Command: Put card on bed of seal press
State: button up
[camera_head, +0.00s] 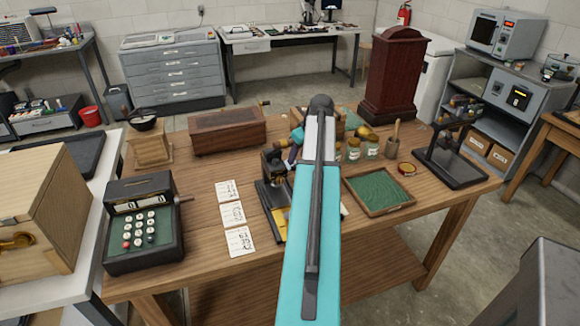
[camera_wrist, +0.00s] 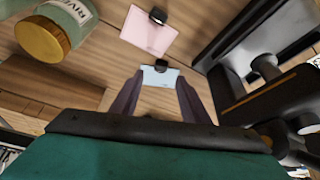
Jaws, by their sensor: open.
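In the wrist view, a pale blue card (camera_wrist: 160,77) with a small black block at its edge shows between the fingertips of my gripper (camera_wrist: 159,82). The fingers are apart, one on each side of it; I cannot tell whether either touches it. A pink card (camera_wrist: 140,38) with a similar black block lies beyond on the wood. In the head view, my gripper (camera_head: 291,158) is mostly hidden by my turquoise arm. A black and brass device (camera_head: 270,192), apparently the seal press, stands just left of it. Dark press-like parts (camera_wrist: 275,95) fill the right of the wrist view.
Three white printed cards (camera_head: 232,214) lie left of the device. A green-lined tray (camera_head: 380,208), small jars (camera_head: 371,150) and a black stand (camera_head: 452,165) are to the right. A keyed machine (camera_head: 143,232) is at left. A gold-lidded jar (camera_wrist: 45,38) is close in the wrist view.

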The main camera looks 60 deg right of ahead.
aim_at(295, 166)
jog(key=shift+p+x, duration=0.7)
jog(key=shift+x, duration=1.75)
jog(key=shift+w, duration=0.1)
grip_shut()
jog(key=shift+r, duration=0.2)
notch_tip(295, 166, up, 10)
jog(key=b, duration=0.2)
jog(key=shift+f, duration=0.15)
